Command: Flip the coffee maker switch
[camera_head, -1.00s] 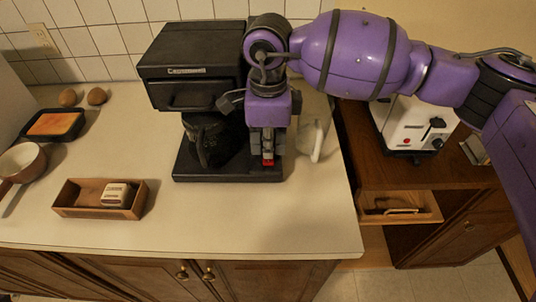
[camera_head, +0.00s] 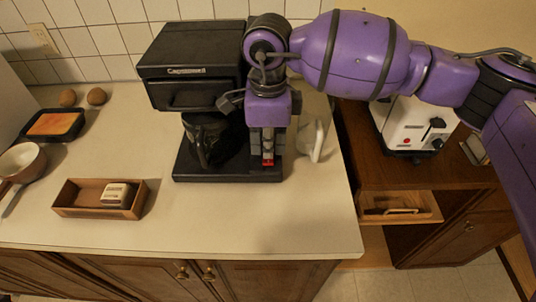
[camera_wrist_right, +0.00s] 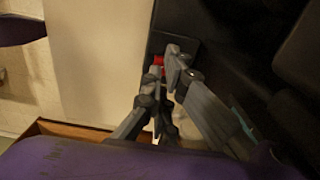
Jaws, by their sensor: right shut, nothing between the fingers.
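The black coffee maker (camera_head: 192,72) stands on the counter, with a dark carafe (camera_head: 207,140) under its top. A small red switch (camera_head: 268,162) shows at the right front of its base. My right gripper (camera_head: 267,152) points down right over the switch, its fingers shut and empty. In the right wrist view the fingertips (camera_wrist_right: 165,72) are beside the red switch (camera_wrist_right: 157,65) and partly cover it. I cannot tell whether they touch it or which way the switch is set. My left gripper is not in view.
The front counter is clear. A white toaster (camera_head: 410,122) stands at right.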

